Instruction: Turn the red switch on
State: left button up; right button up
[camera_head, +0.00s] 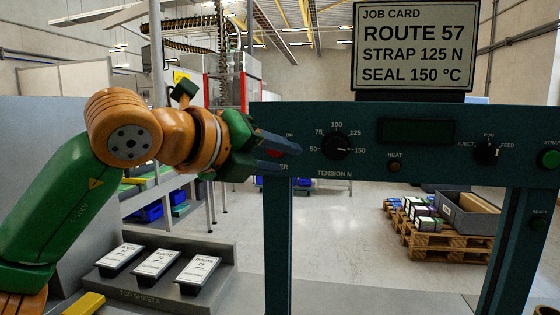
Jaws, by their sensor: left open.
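My left gripper (284,147) reaches in from the left, with its dark fingers open and pointing right at the left end of the teal control panel (450,118). The red switch (274,153) is mostly hidden behind the fingers; only a bit of red shows between an "ON" label and a label ending in "ER". I cannot tell its position or whether the fingers touch it. My right gripper is not in view.
A tension dial (337,147), a dark display (415,131), a selector knob (486,151) and a green button (551,159) sit further right on the panel. A job card (415,46) stands above. A tray (150,295) of top sheets lies below my left arm.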

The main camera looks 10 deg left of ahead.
pick_arm(q)
jog(key=a+r+n+t+y, duration=0.1)
jog(key=a+r+n+y, duration=0.15)
jog(key=a, duration=0.25)
jog(key=p+x, duration=0.3)
jog(key=x, duration=0.3)
jog(key=shift+w+d+p, duration=0.2)
jog(key=shift+w+p, duration=0.05)
jog(key=shift+p, duration=0.1)
jog(key=shift+s+f+m+y, duration=0.15)
jog(key=shift+m+y, duration=0.1)
jog(key=shift+c, duration=0.6)
grip_shut()
